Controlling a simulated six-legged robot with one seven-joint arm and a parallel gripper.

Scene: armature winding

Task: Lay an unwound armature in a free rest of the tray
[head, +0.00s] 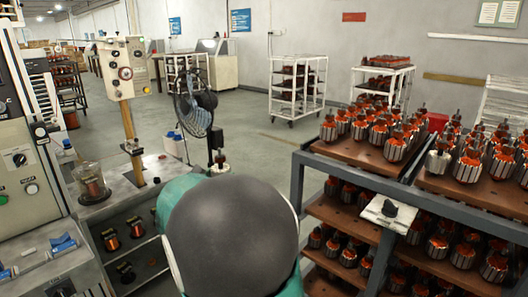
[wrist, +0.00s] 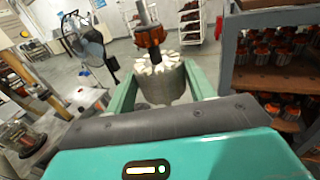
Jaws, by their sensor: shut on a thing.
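My gripper (wrist: 160,92) is shut on an unwound armature (wrist: 163,84), a grey steel core with white slot liners, an orange-brown commutator and a shaft, standing upright between the teal fingers. In the head view the armature's top (head: 220,166) shows just beyond my arm, which hides the rest and the fingers. The brown tray (head: 350,152) on the rack at right holds several armatures with orange windings, standing upright. Its front left part looks bare. A second brown tray (head: 470,193) lies to its right, with a paler, white-topped armature (head: 438,160) at its left edge.
The blue-grey rack (head: 340,164) has lower shelves full of armatures. A small panel with a dark knob (head: 389,209) juts from its front. A winding bench (head: 130,190) with a control box (head: 123,68) and a fan (head: 195,102) stand at left. Open floor lies between.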

